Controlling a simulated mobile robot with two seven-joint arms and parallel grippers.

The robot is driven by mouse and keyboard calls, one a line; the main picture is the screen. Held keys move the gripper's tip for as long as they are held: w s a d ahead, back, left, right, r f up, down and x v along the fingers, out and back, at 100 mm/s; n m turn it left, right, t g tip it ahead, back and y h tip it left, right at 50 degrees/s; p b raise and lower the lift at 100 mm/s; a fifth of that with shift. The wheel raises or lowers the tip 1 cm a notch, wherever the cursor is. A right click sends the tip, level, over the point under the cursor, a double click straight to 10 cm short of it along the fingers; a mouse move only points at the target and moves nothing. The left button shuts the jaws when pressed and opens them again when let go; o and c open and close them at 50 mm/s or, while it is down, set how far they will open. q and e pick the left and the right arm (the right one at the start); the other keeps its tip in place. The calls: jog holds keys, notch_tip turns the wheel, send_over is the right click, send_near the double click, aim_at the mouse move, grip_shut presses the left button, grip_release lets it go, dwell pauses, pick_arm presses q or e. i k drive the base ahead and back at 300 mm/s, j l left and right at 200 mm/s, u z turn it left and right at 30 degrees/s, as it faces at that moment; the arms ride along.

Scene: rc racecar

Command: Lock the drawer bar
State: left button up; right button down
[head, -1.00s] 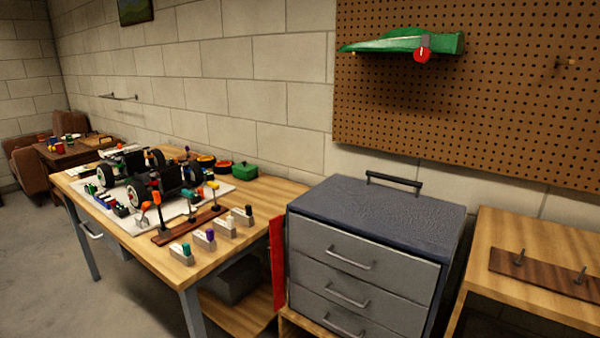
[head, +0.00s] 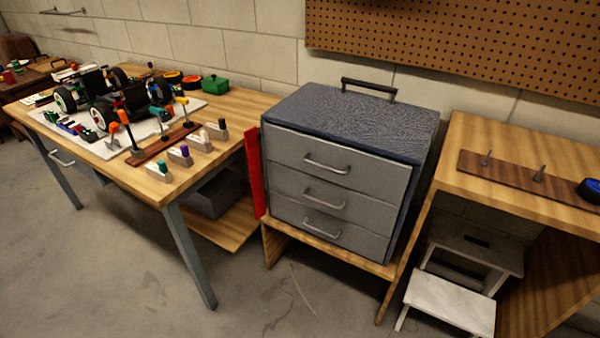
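The drawer cabinet (head: 340,175) is a grey and dark blue chest with three drawers, standing on a low wooden stand. All three drawers look closed, each with a metal handle; the top handle (head: 326,164) faces me. The red bar (head: 256,173) is a tall flat strip standing upright at the cabinet's left front edge, swung out to the side and not across the drawer fronts. A black carrying handle (head: 369,88) is on the cabinet top. Neither gripper is in view.
A wooden workbench (head: 240,104) with an RC car chassis (head: 115,100) and several tools stands at the left. At the right are a wooden table (head: 530,160) and a white step stool (head: 450,302) below it. The floor (head: 290,305) in front of the cabinet is clear.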

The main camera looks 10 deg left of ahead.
aim_at(252, 162)
jog(key=i+j+z, duration=0.1)
jog(key=j+z, duration=0.8)
jog(key=j, duration=0.2)
jog(key=j+z, duration=0.45)
jog(key=j, duration=0.15)
jog(key=k+j, duration=0.1)
jog(key=j, duration=0.75)
jog(key=k+j+z, duration=0.1)
jog(key=j, duration=0.35)
jog(key=k+j, duration=0.15)
jog(key=j, duration=0.3)
jog(key=k+j, duration=0.1)
jog(key=j, duration=0.3)
jog(key=k+j+z, duration=0.1)
jog(key=j, duration=0.35)
